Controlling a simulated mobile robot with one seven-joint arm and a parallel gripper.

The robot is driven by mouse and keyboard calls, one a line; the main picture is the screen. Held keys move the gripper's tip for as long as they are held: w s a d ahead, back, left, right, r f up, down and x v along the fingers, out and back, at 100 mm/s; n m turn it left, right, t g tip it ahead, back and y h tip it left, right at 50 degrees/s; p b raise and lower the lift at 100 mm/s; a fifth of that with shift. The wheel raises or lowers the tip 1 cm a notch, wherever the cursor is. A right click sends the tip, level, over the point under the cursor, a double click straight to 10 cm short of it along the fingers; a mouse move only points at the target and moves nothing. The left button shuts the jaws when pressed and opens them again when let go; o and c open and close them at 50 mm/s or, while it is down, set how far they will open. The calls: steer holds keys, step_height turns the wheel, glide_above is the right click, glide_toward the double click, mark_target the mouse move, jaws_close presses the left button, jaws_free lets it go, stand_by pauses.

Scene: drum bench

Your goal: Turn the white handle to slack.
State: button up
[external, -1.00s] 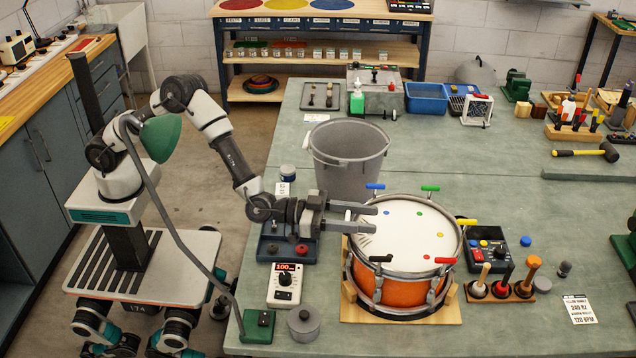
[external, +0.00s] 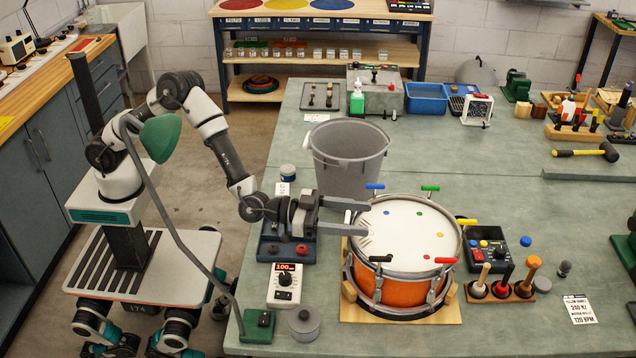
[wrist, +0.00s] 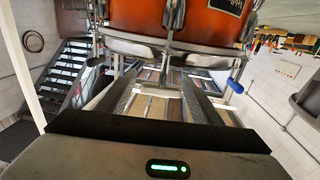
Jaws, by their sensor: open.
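The orange drum (external: 405,290) with a white head stands upright on a wooden base, with coloured handles around its rim. My gripper (external: 366,217) is open and level at the drum's left rim, its two fingers apart.
A blue handle (external: 375,187) and a black handle (external: 380,258) are the nearest other handles on the rim. A grey bucket (external: 347,165) stands close behind the gripper. A meter reading 100 (external: 285,285) and a grey cylinder (external: 304,323) are in front.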

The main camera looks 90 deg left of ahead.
steer(key=s+a, duration=0.1)
steer(key=s, duration=1.4)
steer(key=shift+s+a, duration=0.3)
steer(key=shift+a, duration=0.05)
